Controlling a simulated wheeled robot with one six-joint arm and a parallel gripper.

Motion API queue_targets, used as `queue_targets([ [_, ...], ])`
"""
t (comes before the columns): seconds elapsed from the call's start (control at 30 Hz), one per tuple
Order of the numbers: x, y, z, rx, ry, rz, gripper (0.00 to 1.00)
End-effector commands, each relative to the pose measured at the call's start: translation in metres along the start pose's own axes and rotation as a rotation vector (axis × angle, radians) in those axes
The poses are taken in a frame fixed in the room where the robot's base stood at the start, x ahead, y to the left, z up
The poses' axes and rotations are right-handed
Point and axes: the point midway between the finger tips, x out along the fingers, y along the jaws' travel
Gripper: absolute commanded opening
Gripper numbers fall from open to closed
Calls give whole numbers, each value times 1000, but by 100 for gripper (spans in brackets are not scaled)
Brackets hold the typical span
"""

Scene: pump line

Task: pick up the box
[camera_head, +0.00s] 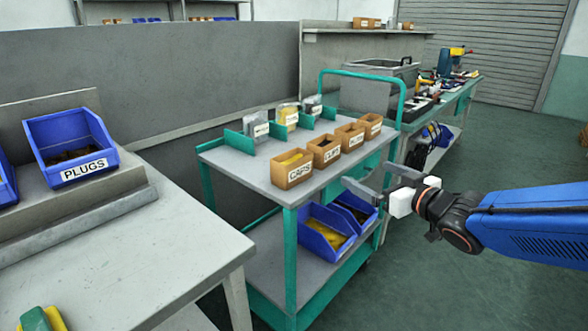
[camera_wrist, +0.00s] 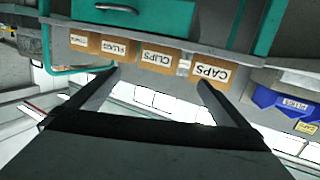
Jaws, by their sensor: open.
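Several small orange-brown boxes stand in a row on the top shelf of a teal cart. The nearest is the CAPS box (camera_head: 292,170), then the CLIPS box (camera_head: 325,153), a box that reads PLUGS (camera_head: 350,137), and a last box (camera_head: 371,126) with a label too small to read. My gripper (camera_head: 372,178) is open and empty, to the right of the row beside the cart. In the wrist view the boxes appear upside down; the CAPS box (camera_wrist: 212,73) is by the right fingertip and the CLIPS box (camera_wrist: 158,58) shows between the fingers. No contact is visible.
The cart (camera_head: 234,163) has teal dividers with bagged parts behind the boxes and blue bins (camera_head: 325,232) on its lower shelf. A grey bench (camera_head: 150,255) with a blue PLUGS bin (camera_head: 70,147) stands left. A tool bench (camera_head: 462,92) stands behind. Floor at right is clear.

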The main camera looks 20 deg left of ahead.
Motion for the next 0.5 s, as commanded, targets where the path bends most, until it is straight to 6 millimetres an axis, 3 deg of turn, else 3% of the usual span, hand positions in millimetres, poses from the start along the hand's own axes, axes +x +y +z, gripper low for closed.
queue_targets([
  [0.1,24,-45,-4,12,68,-157,100],
  [0.2,33,-72,-8,26,108,-251,100],
  [0.5,54,-100,-13,38,141,-331,100],
])
